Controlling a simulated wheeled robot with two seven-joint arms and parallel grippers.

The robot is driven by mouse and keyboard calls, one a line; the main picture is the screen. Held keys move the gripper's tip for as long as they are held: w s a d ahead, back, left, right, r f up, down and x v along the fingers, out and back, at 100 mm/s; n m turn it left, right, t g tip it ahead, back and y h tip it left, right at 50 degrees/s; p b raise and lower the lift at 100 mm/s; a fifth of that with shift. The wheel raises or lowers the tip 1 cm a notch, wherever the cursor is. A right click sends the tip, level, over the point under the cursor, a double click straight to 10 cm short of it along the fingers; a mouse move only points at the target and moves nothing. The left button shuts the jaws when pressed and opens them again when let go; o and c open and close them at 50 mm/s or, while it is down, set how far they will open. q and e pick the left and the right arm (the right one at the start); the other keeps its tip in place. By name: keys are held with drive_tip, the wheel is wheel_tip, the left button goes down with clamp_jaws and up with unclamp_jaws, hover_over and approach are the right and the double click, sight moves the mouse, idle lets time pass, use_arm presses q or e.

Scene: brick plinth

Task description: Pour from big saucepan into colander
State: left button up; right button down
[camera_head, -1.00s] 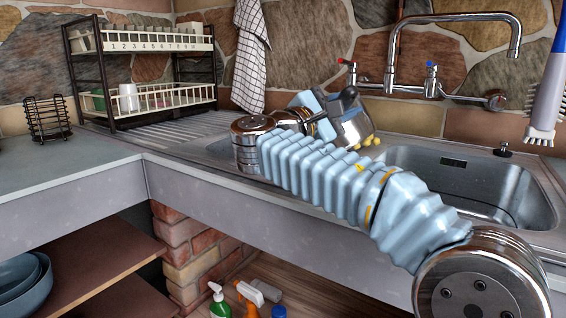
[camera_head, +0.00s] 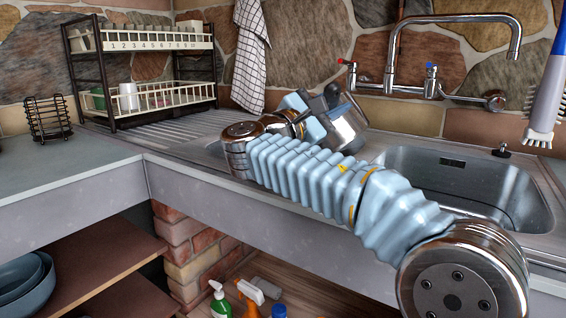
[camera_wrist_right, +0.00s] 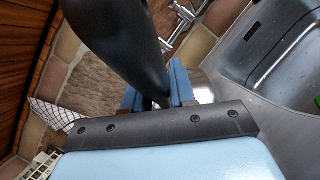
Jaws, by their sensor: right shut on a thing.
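The big saucepan (camera_head: 347,129) is shiny steel with a dark handle. It is held tilted over the sink area, behind my right forearm. My right gripper (camera_head: 318,113) is shut on the saucepan's handle. In the right wrist view the dark handle (camera_wrist_right: 115,40) runs between the blue fingers of the gripper (camera_wrist_right: 158,95), and a bit of the steel pan (camera_wrist_right: 203,88) shows behind. I cannot make out the colander; my arm and the pan cover part of the sink. No food pieces show now. My left gripper is not in view.
A dish rack (camera_head: 145,75) is at the back left, beside a hanging checked towel (camera_head: 249,55). A brush (camera_head: 546,100) hangs at the right. The left counter (camera_head: 60,172) is mostly clear.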

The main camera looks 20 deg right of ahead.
drive_tip(key=shift+w+a+r+n+t+p, duration=0.25)
drive_tip(key=shift+w+a+n+t+p, duration=0.25)
drive_tip(key=shift+n, duration=0.35)
drive_tip(key=shift+w+a+r+n+t+p, duration=0.2)
drive_tip(key=shift+w+a+n+t+p, duration=0.2)
drive_tip(key=shift+w+a+n, duration=0.35)
idle(1.9)
drive_tip(key=shift+w+a+n+t+p, duration=0.25)
drive_tip(key=shift+w+a+n+t, duration=0.1)
drive_tip(key=shift+n, duration=0.3)
drive_tip(key=shift+w+a+n+t+p, duration=0.25)
drive_tip(key=shift+n+t, duration=0.1)
drive_tip(key=shift+n, duration=0.3)
idle(1.3)
drive_tip(key=shift+w+a+f+n+t+p, duration=0.2)
drive_tip(key=shift+w+a+n+t+p, duration=0.5)
drive_tip(key=shift+n, duration=0.5)
idle(0.7)
